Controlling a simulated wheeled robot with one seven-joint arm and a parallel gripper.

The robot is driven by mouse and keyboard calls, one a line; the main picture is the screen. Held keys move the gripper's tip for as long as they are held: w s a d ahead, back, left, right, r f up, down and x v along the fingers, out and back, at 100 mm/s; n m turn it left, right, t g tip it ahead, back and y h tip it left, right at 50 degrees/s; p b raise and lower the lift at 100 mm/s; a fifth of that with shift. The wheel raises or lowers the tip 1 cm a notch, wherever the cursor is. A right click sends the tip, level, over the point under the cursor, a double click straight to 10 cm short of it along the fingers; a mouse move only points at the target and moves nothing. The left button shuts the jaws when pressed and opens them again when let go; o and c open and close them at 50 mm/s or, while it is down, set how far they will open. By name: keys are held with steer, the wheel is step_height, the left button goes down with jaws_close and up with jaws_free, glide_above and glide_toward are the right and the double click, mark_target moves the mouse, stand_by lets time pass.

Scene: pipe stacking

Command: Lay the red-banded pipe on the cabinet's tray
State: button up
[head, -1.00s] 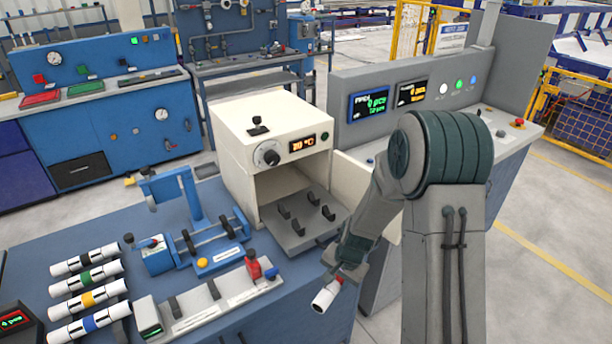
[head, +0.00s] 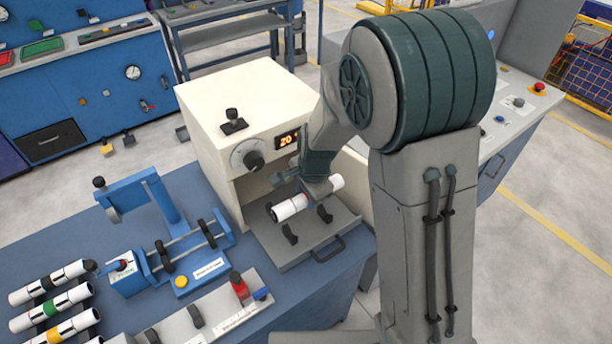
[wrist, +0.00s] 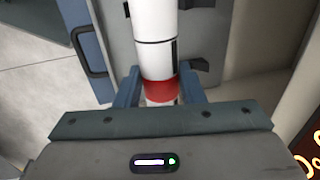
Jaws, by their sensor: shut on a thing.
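The red-banded pipe (head: 290,207) is white and lies across the cabinet's pulled-out grey tray (head: 298,258), over or at its black cradle hooks. I cannot tell whether it touches them. My gripper (head: 312,192) is shut on the pipe near its middle. In the wrist view the pipe (wrist: 155,25) runs up between the blue fingers (wrist: 160,82), with its red band right at them. Tray hooks show beside the pipe there. The cream cabinet (head: 215,120) stands behind, its opening partly hidden by my arm.
Pipes with black, green and yellow bands (head: 48,283) lie in a rack at left. A blue clamp fixture (head: 160,210) and a grey gauge block (head: 205,320) stand on the blue bench. The tray handle (head: 328,250) faces the front.

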steer(key=shift+s+a+f+b, duration=0.15)
steer(key=shift+f+b, duration=0.35)
step_height(320, 180, down, 8)
steer(key=b, duration=0.6)
steer(key=shift+f+b, duration=0.45)
steer(key=shift+b, duration=0.1)
stand_by(0.5)
steer(key=o, duration=1.1)
steer(key=shift+r, duration=0.1)
step_height(320, 180, up, 14)
steer(key=s+d, duration=0.1)
steer(key=s, duration=0.1)
steer(key=shift+s+d+f, duration=0.15)
steer(key=shift+d+f, duration=0.1)
steer(key=shift+d, duration=0.1)
steer(key=s+d+r+n, duration=0.2)
steer(key=s+d+n, duration=0.3)
steer(key=s, duration=0.3)
steer(key=s+d+r+n+t+h, duration=0.1)
steer(key=s+d+r+n, duration=0.1)
steer(key=s+d+n, duration=0.4)
steer(key=shift+s+d+r, duration=0.4)
steer(key=shift+s+d, duration=0.4)
steer(key=shift+s, duration=0.35)
